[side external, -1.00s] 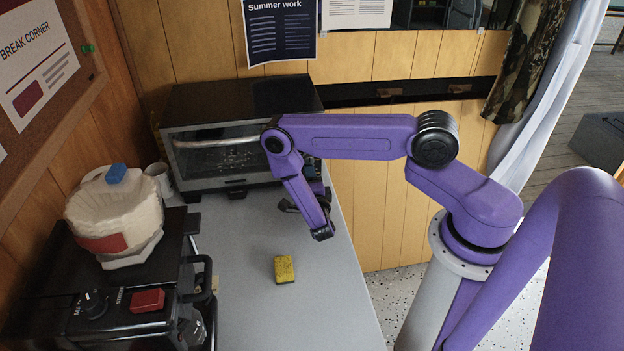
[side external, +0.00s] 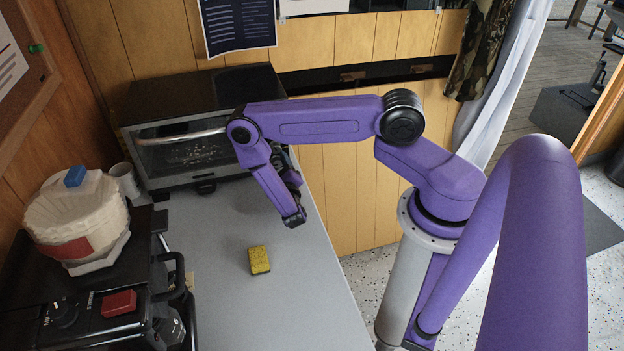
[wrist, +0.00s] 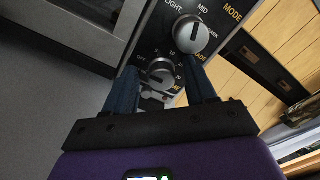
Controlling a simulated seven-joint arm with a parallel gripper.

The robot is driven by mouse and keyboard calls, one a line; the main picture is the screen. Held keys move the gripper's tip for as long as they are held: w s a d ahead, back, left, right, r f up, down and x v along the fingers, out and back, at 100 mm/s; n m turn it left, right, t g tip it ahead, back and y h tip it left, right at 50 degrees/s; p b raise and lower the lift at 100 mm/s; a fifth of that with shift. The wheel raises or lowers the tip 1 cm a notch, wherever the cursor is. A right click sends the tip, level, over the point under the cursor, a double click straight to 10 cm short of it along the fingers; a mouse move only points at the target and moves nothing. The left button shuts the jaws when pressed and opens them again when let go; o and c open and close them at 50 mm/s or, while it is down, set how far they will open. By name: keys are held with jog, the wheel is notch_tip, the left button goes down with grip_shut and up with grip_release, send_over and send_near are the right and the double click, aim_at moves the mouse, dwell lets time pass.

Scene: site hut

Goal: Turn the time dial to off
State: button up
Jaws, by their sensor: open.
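The toaster oven (side external: 205,93) stands at the back of the counter. In the wrist view its time dial (wrist: 160,70) is a silver knob with numbers around it, low on the dark control panel. Its pointer setting is too small to read surely. My gripper (wrist: 162,74) is open, with one blue finger on each side of the time dial in the picture. I cannot tell whether the fingers touch it. In the side view my wrist (side external: 290,205) is by the oven's right front, and it mostly hides the fingers and the panel.
A second knob (wrist: 190,34), marked light, mid and dark, sits just above the time dial. A yellow sponge (side external: 260,260) lies on the grey counter (side external: 230,310). A black machine with a red button (side external: 119,303) and a white bundle (side external: 78,215) stand at left, beside a mug (side external: 124,180).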

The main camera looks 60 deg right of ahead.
jog(key=m, duration=0.4)
jog(key=shift+d, duration=0.1)
jog(key=m, duration=0.3)
jog(key=shift+s+m, duration=0.1)
jog(key=shift+m, duration=0.3)
jog(key=v, duration=1.7)
jog(key=shift+s+r, duration=0.15)
jog(key=shift+s, duration=0.05)
jog(key=s+a+r+m+g+y, duration=0.2)
jog(key=r+m+g, duration=0.3)
jog(key=r, duration=0.3)
jog(key=s+a+r+m+g+y, duration=0.1)
jog(key=s+a+r+m+g, duration=0.1)
jog(key=s+r+m+g, duration=0.3)
jog(key=shift+s+r+m+g+y, duration=0.2)
jog(key=shift+r+m+g+y, duration=0.3)
jog(key=shift+r+m, duration=0.85)
jog(key=shift+r, duration=0.2)
